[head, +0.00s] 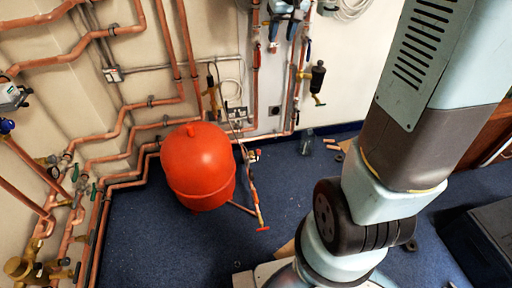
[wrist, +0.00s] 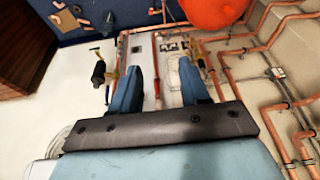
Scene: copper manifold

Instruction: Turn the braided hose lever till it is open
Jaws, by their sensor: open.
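A thin hose-like line (head: 249,185) runs down beside the red tank in the head view. A small red handle (head: 262,228) sits at its lower end and small fittings (head: 253,155) sit partway along. I cannot tell for certain which handle is the braided hose lever, or its angle. My gripper (head: 282,38) is at the top of the head view, in front of the wall pipes and well above that hose. Its two blue fingers point down, apart and empty. They also show in the wrist view (wrist: 160,70), with wall pipes and a pale panel beyond them.
The red tank (head: 200,170) stands on blue carpet (head: 170,245). Copper pipes (head: 125,125) line the walls at left and back. A black-topped brass fitting (head: 317,80) juts from the wall right of my gripper. A dark box (head: 485,240) stands at the lower right.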

